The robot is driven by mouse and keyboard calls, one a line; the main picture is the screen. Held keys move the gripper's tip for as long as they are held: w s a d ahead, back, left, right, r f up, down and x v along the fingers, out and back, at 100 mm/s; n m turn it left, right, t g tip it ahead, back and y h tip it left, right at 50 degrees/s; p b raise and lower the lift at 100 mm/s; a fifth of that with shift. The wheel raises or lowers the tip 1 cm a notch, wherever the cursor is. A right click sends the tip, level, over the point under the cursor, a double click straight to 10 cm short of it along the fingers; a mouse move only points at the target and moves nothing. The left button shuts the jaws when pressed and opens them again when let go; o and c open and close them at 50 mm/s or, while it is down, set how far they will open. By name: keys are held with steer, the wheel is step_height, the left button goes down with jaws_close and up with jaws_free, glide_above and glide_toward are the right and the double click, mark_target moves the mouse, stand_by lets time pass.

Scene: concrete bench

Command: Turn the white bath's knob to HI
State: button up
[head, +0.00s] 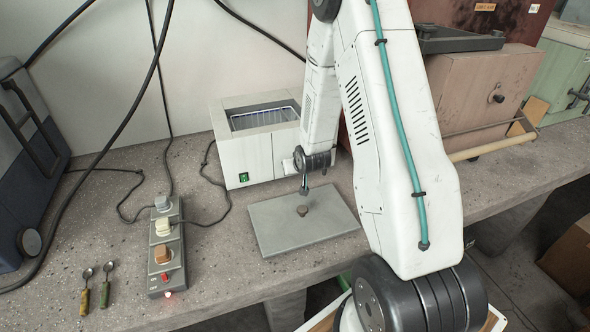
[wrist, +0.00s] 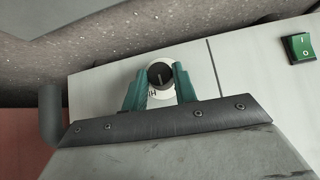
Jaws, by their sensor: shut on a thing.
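The white bath (head: 232,150) stands on the bench with its open basin on top. Its front face (wrist: 225,75) shows upside down in the wrist view. The black knob (wrist: 160,76) sits on a round white dial there, with a pale line on its face. The letters HI show on the dial's edge, near the left finger. Which mark the line meets is too small to tell. My gripper (wrist: 160,80) is shut on the knob, one teal finger on each side. In the head view my arm hides the knob.
A green switch (wrist: 299,47) is on the bath's front. A grey slab lid (head: 280,238) with a dark handle lies before the bath. A power strip (head: 166,255) with plugs and cables is to the left, with two spoons (head: 95,285) beside it. A brown box (head: 485,90) stands right.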

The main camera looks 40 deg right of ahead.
steer(key=shift+d+y, duration=0.1)
steer(key=shift+y, duration=0.4)
steer(key=o, duration=1)
steer(key=shift+r, duration=0.1)
steer(key=v, duration=0.7)
steer(key=shift+s+r, duration=0.15)
steer(key=shift+s, duration=0.2)
steer(key=shift+c, duration=0.2)
